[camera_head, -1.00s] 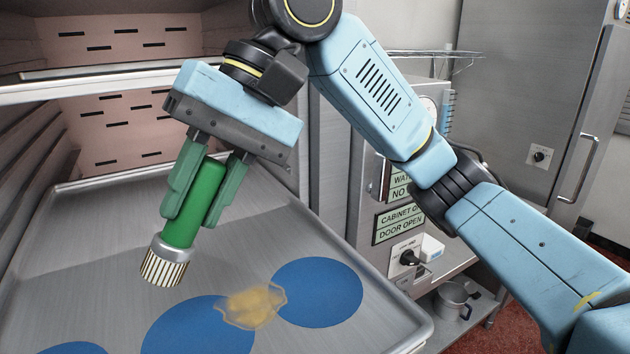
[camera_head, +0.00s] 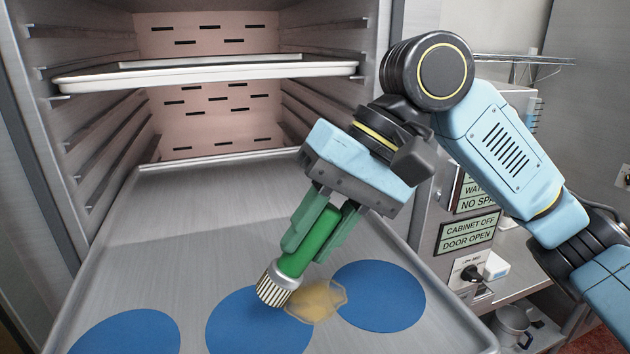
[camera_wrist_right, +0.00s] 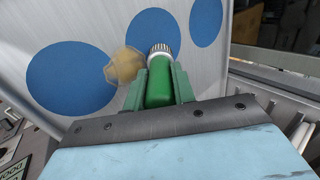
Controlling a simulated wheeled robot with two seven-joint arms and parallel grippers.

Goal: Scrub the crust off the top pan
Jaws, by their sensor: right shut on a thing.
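My right gripper (camera_head: 322,222) is shut on the green handle of a round scrub brush (camera_head: 312,240). The brush tilts down to the left, with its pale bristles lowest. A yellowish-brown crust patch (camera_head: 318,300) lies on the grey metal pan (camera_head: 200,215), between two blue discs and overlapping them. The bristles are just left of the crust, over the middle blue disc (camera_head: 245,325); I cannot tell if they touch the pan. In the right wrist view the brush (camera_wrist_right: 160,85) is between the fingers and the crust (camera_wrist_right: 124,66) is left of its head. My left gripper is not in view.
The pan juts out of an open steel cabinet. Another pan (camera_head: 210,76) sits on a higher rack inside. More blue discs (camera_head: 380,296) lie on the crusted pan. A control panel with signs (camera_head: 468,232) and a metal jug (camera_head: 512,326) are at the right.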

